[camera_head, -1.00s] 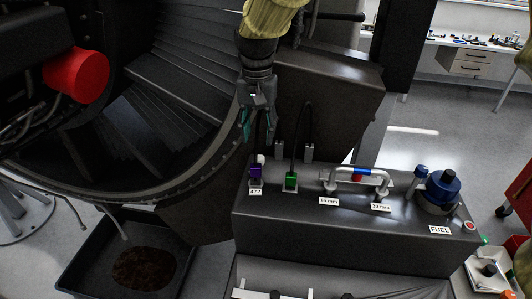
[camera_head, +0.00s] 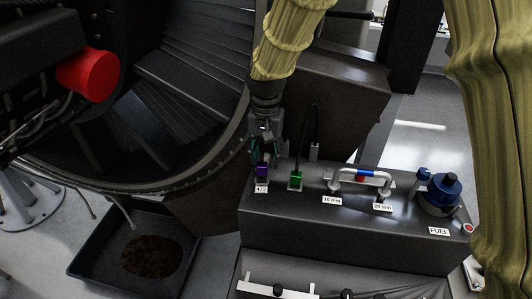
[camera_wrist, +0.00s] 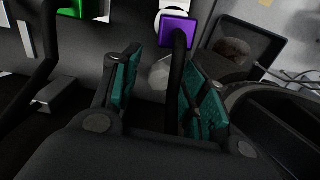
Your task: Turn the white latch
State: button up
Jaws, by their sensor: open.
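My gripper (camera_head: 263,150) is open and points down just above the purple plug (camera_head: 262,171) with the "472" label on the dark box. In the wrist view, the teal fingers of my gripper (camera_wrist: 163,62) stand apart. A pale grey-white faceted piece (camera_wrist: 159,72), seemingly the white latch, shows between them. The black cable of the purple plug (camera_wrist: 178,30) also runs down between the fingers. I cannot tell whether a finger touches either one. In the head view my gripper hides the latch.
A green plug (camera_head: 296,179) with a black cable stands close to the right of my gripper. Farther right are a white handle (camera_head: 362,175) and a blue fuel cap (camera_head: 440,190). The engine casing is close on the left, above a dark tray (camera_head: 91,265).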

aim_at(267, 156)
jog(key=shift+w, duration=0.1)
grip_shut()
jog(key=shift+n, duration=2.1)
jog(key=shift+f, duration=0.1)
grip_release()
jog(key=shift+r, duration=0.2)
jog(key=shift+r, duration=0.3)
notch_tip(267, 156, up, 11)
